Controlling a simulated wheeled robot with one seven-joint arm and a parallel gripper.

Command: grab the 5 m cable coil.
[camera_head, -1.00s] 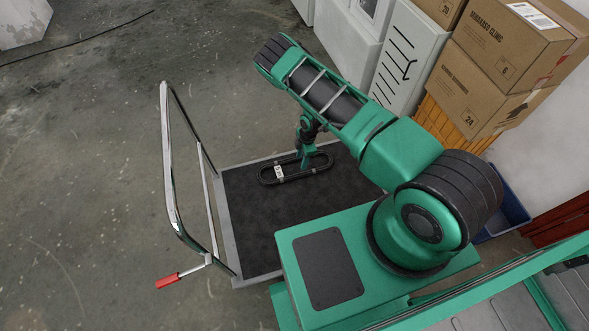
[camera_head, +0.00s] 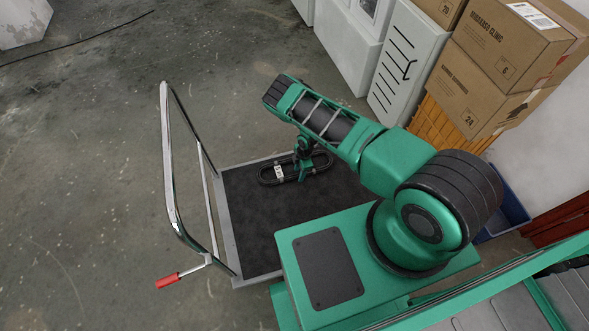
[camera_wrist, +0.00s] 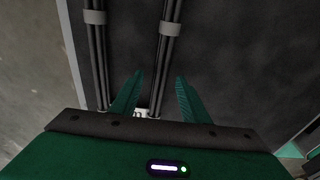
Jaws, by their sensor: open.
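The cable coil (camera_head: 279,172) is a flat, black, elongated loop with a white label, lying on the cart's dark deck. In the wrist view the coil (camera_wrist: 97,50) shows as two parallel black bundles with grey ties. My gripper (camera_head: 303,172) is over the coil's middle in the head view. In the wrist view my gripper (camera_wrist: 159,76) is open, with its two green fingers apart. The right-hand bundle runs between the fingers, and the left-hand bundle is outside the left finger. The label is partly hidden by my gripper. I cannot tell whether the fingers touch the coil.
The platform cart (camera_head: 250,235) has a metal push handle (camera_head: 168,165) on its left and a red lever (camera_head: 167,281). Cardboard boxes (camera_head: 490,85) and white cabinets (camera_head: 408,60) stand at upper right. The deck around the coil is clear.

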